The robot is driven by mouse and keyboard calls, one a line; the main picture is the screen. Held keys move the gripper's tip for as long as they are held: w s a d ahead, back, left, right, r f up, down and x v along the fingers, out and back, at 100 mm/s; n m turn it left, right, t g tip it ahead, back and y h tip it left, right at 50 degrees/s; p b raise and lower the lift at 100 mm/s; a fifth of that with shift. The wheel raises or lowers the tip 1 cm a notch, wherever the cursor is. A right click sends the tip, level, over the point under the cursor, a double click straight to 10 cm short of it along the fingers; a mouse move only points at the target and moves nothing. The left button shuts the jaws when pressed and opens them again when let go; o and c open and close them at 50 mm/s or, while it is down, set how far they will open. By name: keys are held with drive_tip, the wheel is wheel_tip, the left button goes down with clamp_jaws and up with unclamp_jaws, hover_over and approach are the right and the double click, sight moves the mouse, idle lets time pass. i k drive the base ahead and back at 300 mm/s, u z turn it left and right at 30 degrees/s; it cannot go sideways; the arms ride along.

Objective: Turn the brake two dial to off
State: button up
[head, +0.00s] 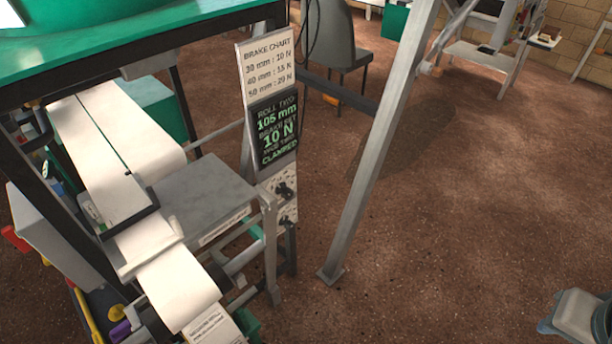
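Two dark knobs sit one above the other on a pale speckled panel (278,181), low on the machine's front post. The upper knob (285,191) shows more clearly than the lower knob (286,220). I cannot read which is brake two or where either points. Above them a dark display (273,130) reads roll two, 105 mm, brake set 10 N, with "clamped" on its last line.
A brake chart (268,65) hangs above the display. White paper web (128,140) runs through the machine, beside a grey metal plate (197,196). A slanted metal post (380,150) stands right of the panel. A grey chair (335,40) is behind. Brown floor (460,220) at right is mostly clear.

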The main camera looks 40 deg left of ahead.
sight(287, 193)
drive_tip(key=u, duration=0.7)
drive_tip(key=i, duration=1.1)
drive_tip(key=u, duration=0.9)
